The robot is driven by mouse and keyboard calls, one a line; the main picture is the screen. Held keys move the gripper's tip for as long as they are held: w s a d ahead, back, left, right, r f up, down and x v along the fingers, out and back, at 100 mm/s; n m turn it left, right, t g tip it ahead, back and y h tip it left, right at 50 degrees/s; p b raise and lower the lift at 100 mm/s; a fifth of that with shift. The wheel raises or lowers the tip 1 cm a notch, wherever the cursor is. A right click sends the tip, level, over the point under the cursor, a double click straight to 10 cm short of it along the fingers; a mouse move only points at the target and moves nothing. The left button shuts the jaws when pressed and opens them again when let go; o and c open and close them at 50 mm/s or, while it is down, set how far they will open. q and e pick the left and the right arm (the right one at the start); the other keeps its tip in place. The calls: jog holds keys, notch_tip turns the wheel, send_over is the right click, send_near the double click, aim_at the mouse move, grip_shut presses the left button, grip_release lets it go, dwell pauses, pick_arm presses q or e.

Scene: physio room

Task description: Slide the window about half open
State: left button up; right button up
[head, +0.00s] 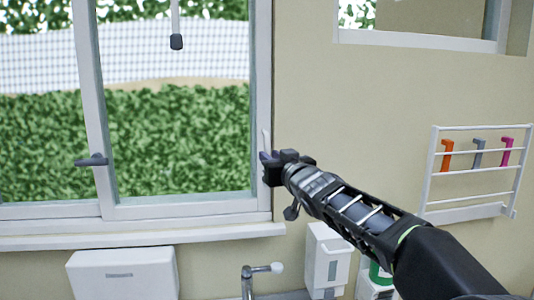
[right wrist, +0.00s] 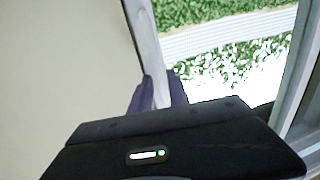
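The window (head: 180,207) has white frames and fills the left of the head view, with a hedge outside. Its right-hand pane reaches the right jamb, and no open gap shows there. A slim white upright handle (head: 266,140) stands at that right edge. My right gripper (head: 268,168) is at this edge, just below the handle's visible top. In the right wrist view its two dark fingers (right wrist: 160,92) lie on either side of the white upright bar (right wrist: 150,45), seemingly touching both sides. A dark lever (head: 91,160) sits on the upright between the panes. My left gripper is not in view.
Below the sill (head: 140,236) are a white box (head: 122,275), a tap (head: 262,268) and a white wall dispenser (head: 327,258). A white wall rack (head: 470,172) with coloured hooks hangs at the right. A dark pull (head: 176,41) hangs before the pane.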

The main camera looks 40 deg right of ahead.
jog(key=x, duration=0.3)
jog(key=shift+w, duration=0.1)
jog(key=shift+c, duration=0.4)
grip_shut()
dwell(1.0)
